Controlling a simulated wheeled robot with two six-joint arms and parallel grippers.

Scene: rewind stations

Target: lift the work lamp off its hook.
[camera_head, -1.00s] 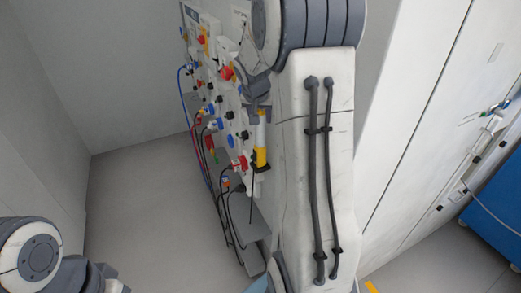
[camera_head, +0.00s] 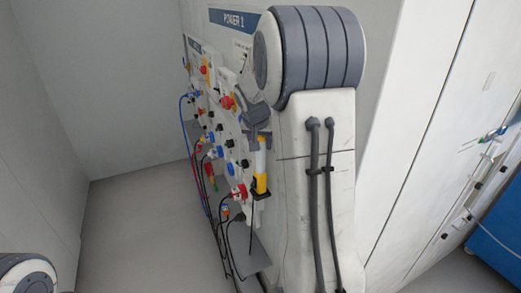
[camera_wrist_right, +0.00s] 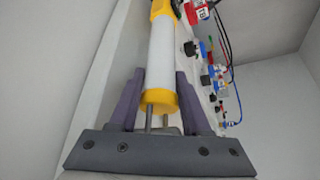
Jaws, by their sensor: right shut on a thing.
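The work lamp (camera_head: 261,168) is a slim tube with a white middle and yellow ends, standing roughly upright in front of the panel. It also shows in the right wrist view (camera_wrist_right: 160,62), running up from between the jaws. My right gripper (camera_head: 258,138) is shut on the lamp near its upper end in the head view. In the wrist view its two dark fingers (camera_wrist_right: 158,85) stand either side of the tube. A dark piece is at the lamp's far end, but I cannot make out the hook clearly. My left gripper is out of view.
The panel (camera_head: 225,130), headed POWER 1, carries several coloured knobs, connectors and hanging cables close beside the lamp. A grey ledge (camera_head: 250,254) juts out below. My right arm hides the panel's right side. Open floor (camera_head: 140,235) lies to the left.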

